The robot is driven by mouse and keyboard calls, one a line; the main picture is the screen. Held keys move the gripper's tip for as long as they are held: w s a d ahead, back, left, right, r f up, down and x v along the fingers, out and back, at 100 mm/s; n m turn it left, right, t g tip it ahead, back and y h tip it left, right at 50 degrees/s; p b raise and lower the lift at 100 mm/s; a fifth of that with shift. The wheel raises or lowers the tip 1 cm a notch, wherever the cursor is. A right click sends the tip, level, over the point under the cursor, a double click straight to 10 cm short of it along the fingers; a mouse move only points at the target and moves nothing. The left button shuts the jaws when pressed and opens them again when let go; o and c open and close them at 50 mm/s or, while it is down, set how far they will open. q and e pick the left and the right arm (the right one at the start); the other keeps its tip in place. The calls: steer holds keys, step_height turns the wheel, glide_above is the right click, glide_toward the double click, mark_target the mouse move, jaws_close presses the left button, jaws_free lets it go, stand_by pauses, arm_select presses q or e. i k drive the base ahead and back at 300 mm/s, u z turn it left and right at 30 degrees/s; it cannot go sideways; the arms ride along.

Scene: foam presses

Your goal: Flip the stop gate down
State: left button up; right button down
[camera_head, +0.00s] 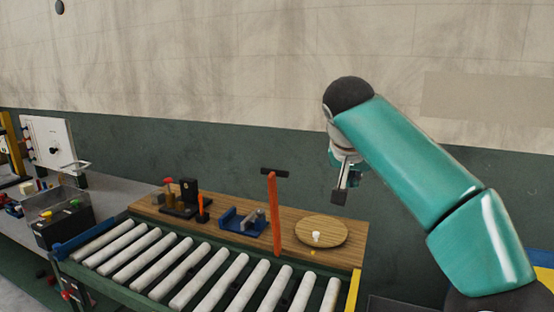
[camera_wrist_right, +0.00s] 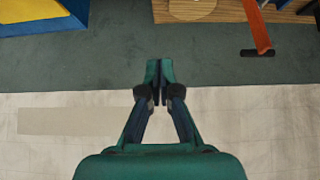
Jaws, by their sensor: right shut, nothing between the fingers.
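The orange stop gate (camera_head: 273,215), a bar topped by a black crosspiece, stands nearly upright at the edge between the roller conveyor and the wooden board. It also shows in the right wrist view (camera_wrist_right: 257,27) at the upper right. My right gripper (camera_head: 340,194) is shut and empty, raised behind and to the right of the gate, apart from it. Its closed fingers also show in the right wrist view (camera_wrist_right: 160,75). My left gripper is not in view.
The conveyor rollers (camera_head: 188,269) lie in front of the wooden board (camera_head: 350,256). On the board are a round wooden disc (camera_head: 321,231) with a small white piece, a blue fixture (camera_head: 243,222) and a small orange-handled lever (camera_head: 201,207). A dark bin (camera_head: 64,229) stands left.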

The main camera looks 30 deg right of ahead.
mark_target(271, 179)
steer(key=i, duration=1.1)
steer(key=u, duration=0.05)
